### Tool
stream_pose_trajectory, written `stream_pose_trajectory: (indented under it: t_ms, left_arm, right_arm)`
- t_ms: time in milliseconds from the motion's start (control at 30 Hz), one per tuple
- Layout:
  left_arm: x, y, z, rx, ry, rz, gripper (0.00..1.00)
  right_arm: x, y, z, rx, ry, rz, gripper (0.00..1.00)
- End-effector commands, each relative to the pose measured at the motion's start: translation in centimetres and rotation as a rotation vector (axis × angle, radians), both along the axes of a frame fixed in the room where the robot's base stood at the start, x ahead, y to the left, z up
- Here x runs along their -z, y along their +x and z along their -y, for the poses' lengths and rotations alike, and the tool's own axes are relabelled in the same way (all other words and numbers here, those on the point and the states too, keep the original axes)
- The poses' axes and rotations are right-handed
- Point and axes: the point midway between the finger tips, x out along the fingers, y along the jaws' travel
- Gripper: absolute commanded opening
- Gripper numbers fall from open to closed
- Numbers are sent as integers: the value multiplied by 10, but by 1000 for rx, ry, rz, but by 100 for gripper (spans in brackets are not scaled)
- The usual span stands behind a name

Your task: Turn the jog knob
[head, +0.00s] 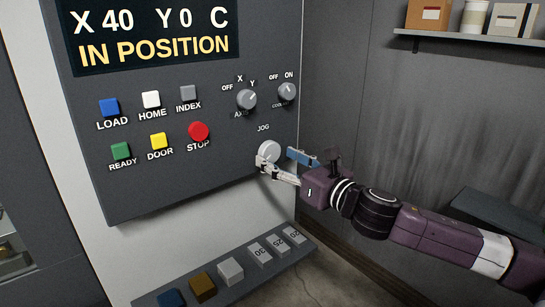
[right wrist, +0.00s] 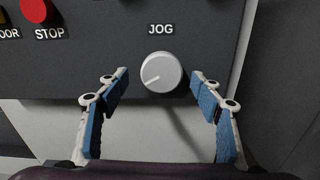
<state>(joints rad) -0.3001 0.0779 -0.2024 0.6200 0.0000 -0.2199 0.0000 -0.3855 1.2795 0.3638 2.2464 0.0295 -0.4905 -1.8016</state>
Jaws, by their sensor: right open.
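The jog knob (head: 269,151) is a round light-grey dial under the JOG label on the dark control panel (head: 130,190). In the right wrist view the jog knob (right wrist: 161,72) shows whole, with a pointer line toward its lower left. My right gripper (head: 282,160) is at the knob in the head view, one finger overlapping its lower edge. In the right wrist view my right gripper (right wrist: 158,80) is open, with one blue-padded finger on each side of the knob and gaps between. I cannot tell how deep the fingertips reach. My left gripper is out of view.
The axis knob (head: 246,100) and coolant knob (head: 287,92) sit above. The red STOP button (head: 198,131) is to the left, among several coloured buttons. A ledge with blocks (head: 230,271) lies below. A shelf (head: 470,39) hangs at the upper right.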

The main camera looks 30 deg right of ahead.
Motion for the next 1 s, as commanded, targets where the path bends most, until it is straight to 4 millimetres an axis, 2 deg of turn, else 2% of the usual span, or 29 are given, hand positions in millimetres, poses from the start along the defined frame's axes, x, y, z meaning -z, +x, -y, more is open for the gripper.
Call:
stream_pose_trajectory:
  t_ms: [500, 1000]
  left_arm:
    - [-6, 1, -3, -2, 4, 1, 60]
    - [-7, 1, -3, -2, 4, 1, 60]
  right_arm:
    - [-1, 25, 0, 5, 2, 2, 60]
    - [0, 30, -1, 3, 0, -1, 60]
